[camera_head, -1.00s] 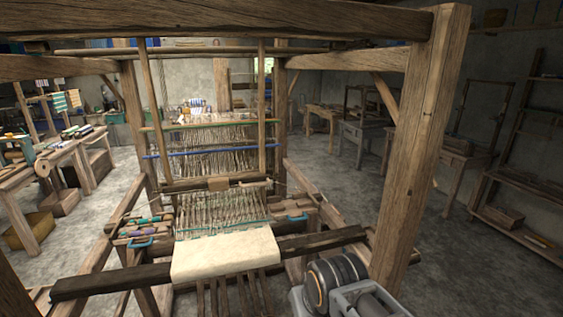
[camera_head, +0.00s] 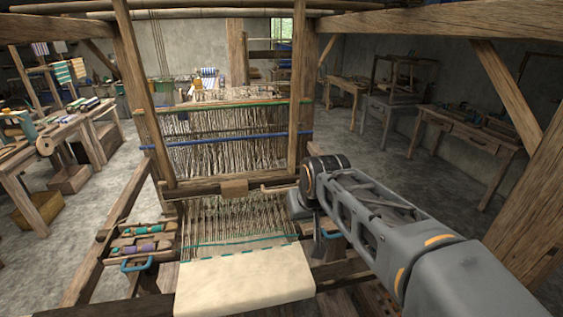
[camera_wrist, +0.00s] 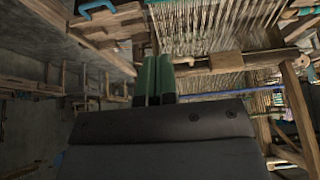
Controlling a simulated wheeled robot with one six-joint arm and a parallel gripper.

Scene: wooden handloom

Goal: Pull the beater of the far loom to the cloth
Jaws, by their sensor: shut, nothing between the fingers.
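The loom before me has a beater (camera_head: 232,187), a wooden crossbar with a small block at its middle, hung between two uprights. The beater stands back from the cream cloth (camera_head: 245,282), with bare warp threads (camera_head: 235,218) between them. In the wrist view a wooden bar with pale pegs (camera_wrist: 225,64), likely the beater, lies right of the fingers. My gripper (camera_head: 317,232) hangs down near the beater's right end, partly hidden by my wrist. In the wrist view its green fingers (camera_wrist: 154,76) are together with nothing between them. I cannot tell whether it touches the beater.
A tray of shuttles (camera_head: 140,246) with a blue handle (camera_head: 136,265) sits left of the warp. A thick loom post (camera_head: 535,225) and a slanting brace (camera_head: 508,95) stand right of my arm. Work tables (camera_head: 465,135) stand farther back, with open floor between.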

